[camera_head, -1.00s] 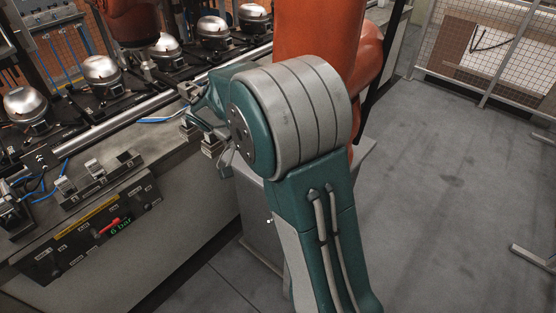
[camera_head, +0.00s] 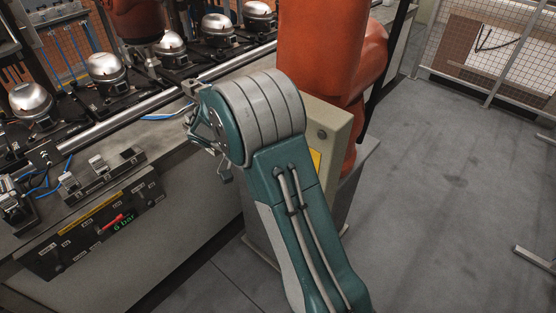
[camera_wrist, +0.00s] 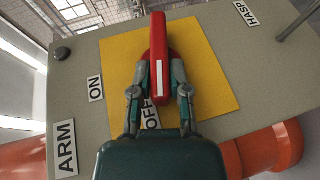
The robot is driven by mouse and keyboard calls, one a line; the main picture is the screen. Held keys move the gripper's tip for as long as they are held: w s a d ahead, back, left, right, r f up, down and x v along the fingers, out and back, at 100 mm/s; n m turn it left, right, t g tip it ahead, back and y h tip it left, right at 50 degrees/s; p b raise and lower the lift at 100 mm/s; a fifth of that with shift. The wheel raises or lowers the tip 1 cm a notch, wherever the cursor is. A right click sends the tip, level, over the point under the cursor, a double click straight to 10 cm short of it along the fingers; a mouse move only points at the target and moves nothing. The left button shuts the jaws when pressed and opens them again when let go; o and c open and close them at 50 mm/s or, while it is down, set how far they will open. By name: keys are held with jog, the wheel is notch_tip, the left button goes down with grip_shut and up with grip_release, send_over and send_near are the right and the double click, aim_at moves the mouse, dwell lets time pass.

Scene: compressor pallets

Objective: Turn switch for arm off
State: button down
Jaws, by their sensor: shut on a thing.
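The switch is a red handle (camera_wrist: 159,45) with a white stripe, on a yellow square plate (camera_wrist: 212,70) in the wrist view. My gripper (camera_wrist: 158,78) has one finger on each side of the handle and is shut on it. The handle's striped end points toward the OFF label (camera_wrist: 150,115), which is partly hidden between the fingers. The ON label (camera_wrist: 95,88) is left of the plate, and the ARM label (camera_wrist: 65,148) is at lower left. In the head view, the switch box (camera_head: 328,130) shows behind my arm; its handle is hidden.
A HASP label (camera_wrist: 245,13) and a dark round knob (camera_wrist: 62,53) are on the box face. An orange robot arm (camera_head: 320,55) stands behind the box. A conveyor with compressors (camera_head: 106,68) and a pressure panel (camera_head: 90,235) are left.

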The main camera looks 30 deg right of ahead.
jog(key=shift+w, duration=0.1)
jog(key=c, duration=0.6)
grip_release()
jog(key=shift+w, duration=0.1)
jog(key=shift+d, duration=0.1)
